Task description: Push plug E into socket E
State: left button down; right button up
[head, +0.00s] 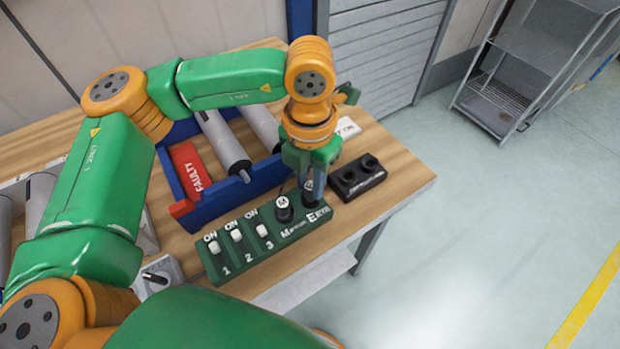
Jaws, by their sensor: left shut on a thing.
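My left gripper (312,180) points down at the right end of the green panel (262,253) and is shut on a dark plug, plug E (310,196), mostly hidden by the fingers. The plug's lower end is at or just above the panel, beside the lettering that starts with a large E. Socket E is hidden under the plug and gripper, so I cannot tell how deep the plug sits. A second dark plug (283,211) with a white top stands upright in the panel just to the left. My right gripper is not in view.
The panel has several white switches (236,236) marked ON. A black two-hole block (358,177) lies right of the gripper. Behind is a blue tote (225,200) with grey rollers (226,145) and a red FAULTY sign (190,167). The wooden table (400,180) is bare at its right corner.

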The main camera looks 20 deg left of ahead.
pick_arm(q)
jog(key=shift+f, duration=0.1)
jog(key=c, duration=0.6)
grip_release()
notch_tip(320, 180, up, 7)
jog(key=shift+r+b, duration=0.1)
jog(key=shift+b, duration=0.4)
